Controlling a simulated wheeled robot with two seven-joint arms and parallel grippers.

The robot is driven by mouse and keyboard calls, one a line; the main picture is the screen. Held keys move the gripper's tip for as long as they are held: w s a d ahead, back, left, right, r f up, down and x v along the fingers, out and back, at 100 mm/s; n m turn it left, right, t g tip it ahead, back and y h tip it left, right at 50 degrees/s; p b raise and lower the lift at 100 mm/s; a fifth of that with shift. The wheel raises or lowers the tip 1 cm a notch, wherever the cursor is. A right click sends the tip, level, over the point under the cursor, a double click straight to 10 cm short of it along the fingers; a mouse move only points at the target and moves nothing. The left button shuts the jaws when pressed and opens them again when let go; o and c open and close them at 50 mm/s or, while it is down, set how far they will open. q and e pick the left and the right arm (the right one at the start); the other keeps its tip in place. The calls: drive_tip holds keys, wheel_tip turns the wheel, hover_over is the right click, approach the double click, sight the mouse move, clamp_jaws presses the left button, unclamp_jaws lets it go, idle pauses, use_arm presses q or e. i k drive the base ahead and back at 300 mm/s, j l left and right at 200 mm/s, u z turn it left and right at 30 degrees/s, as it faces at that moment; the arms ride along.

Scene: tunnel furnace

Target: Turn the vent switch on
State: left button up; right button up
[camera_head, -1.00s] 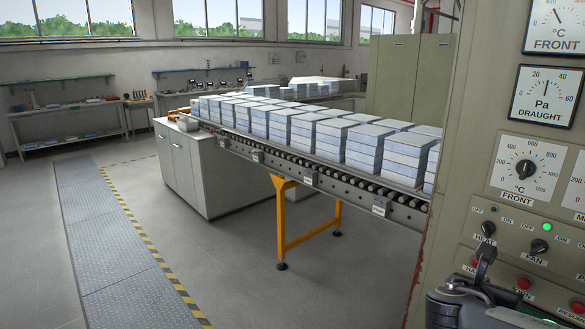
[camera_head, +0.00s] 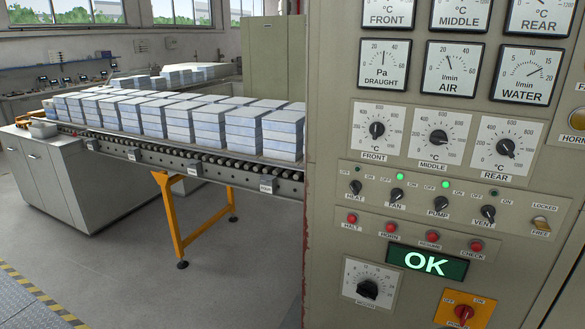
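The vent switch (camera_head: 488,212) is a small black rotary knob at the right end of a row of switches on the beige control panel (camera_head: 335,160). It has OFF and ON marks above it, and its small lamp (camera_head: 494,194) looks dark. Its exact pointer direction is hard to read at this size. Neither of my grippers shows in the head view.
Heat (camera_head: 355,187), fan (camera_head: 396,195) and pump (camera_head: 441,203) switches sit left of vent; the fan and pump lamps glow green. Red buttons and a lit OK display (camera_head: 427,263) lie below. A roller conveyor (camera_head: 220,170) with stacked blocks runs left.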

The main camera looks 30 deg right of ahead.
sight(488, 211)
drive_tip(key=z, duration=1.9)
drive_tip(key=i+z, duration=0.45)
drive_tip(key=i+j+z, duration=0.2)
drive_tip(key=z, duration=0.3)
drive_tip(key=i, duration=0.05)
